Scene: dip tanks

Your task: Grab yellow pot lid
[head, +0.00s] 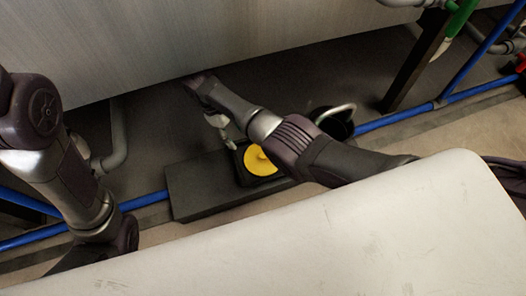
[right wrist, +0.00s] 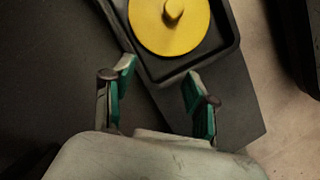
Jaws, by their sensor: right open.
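The yellow pot lid (head: 260,160) is a round disc lying in a black square tray (head: 241,176) on a dark block, partly covered by my right arm in the head view. In the right wrist view the yellow pot lid (right wrist: 150,32) has a round knob in its middle and sits at the top of the picture. The gripper also shows in the head view (head: 225,132). My left arm is at the left, its gripper out of view.
The dark block (head: 190,190) stands on the floor below a large grey tank wall (head: 200,40). A black pot-like container with a curved light handle (head: 336,113) is to the right. Blue pipes (head: 395,118) run along the floor. A pale surface (head: 400,220) fills the foreground.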

